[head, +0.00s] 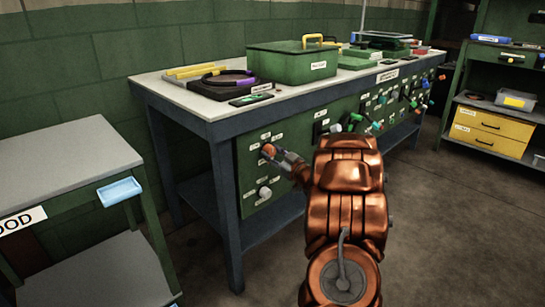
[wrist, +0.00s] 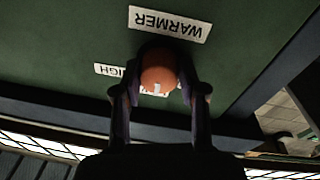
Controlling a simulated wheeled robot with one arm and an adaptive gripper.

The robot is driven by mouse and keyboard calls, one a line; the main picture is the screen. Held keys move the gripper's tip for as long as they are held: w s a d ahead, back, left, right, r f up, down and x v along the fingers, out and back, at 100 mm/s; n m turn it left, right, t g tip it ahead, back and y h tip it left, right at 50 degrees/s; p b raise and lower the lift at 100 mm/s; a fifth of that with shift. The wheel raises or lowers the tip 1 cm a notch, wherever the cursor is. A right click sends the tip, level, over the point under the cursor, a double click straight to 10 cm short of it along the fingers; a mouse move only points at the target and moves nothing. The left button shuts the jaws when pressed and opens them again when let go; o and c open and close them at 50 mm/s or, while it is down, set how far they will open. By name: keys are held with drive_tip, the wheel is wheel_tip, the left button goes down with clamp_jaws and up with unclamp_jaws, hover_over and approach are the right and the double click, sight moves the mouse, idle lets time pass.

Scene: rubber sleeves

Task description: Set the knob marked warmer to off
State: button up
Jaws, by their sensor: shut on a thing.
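The warmer knob (wrist: 158,72) is round and orange, on a green panel under a label reading WARMER (wrist: 169,24), upside down in the wrist view. My gripper (wrist: 158,88) has a finger on each side of the knob and is shut on it. A label ending in "IGH" (wrist: 108,70) shows left of the knob; another label behind the knob is mostly hidden. In the head view the orange knob (head: 268,150) is at the upper left of the bench's green front panel (head: 250,170), with my gripper (head: 276,153) at it. The knob's pointer direction cannot be told.
A white knob (head: 264,192) sits lower on the same panel. Several coloured knobs line the panel farther right, near my arm. Floor to the right is clear.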

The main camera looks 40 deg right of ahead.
drive_tip(key=n+b, duration=0.1)
drive_tip(key=n, duration=0.1)
drive_tip(key=n+b, duration=0.1)
drive_tip(key=n, duration=0.2)
drive_tip(key=shift+f+y, duration=0.2)
drive_tip(key=shift+y, duration=0.1)
drive_tip(key=shift+n+y+b, duration=0.5)
drive_tip(key=shift+n+b, duration=0.85)
drive_tip(key=shift+n, duration=1.15)
drive_tip(key=shift+r, duration=0.1)
drive_tip(key=o, duration=1.1)
drive_tip(key=shift+o, duration=0.2)
drive_tip(key=shift+s+d, duration=0.1)
drive_tip(key=s+f, duration=0.1)
drive_tip(key=s, duration=1)
drive_tip(key=shift+s, duration=0.35)
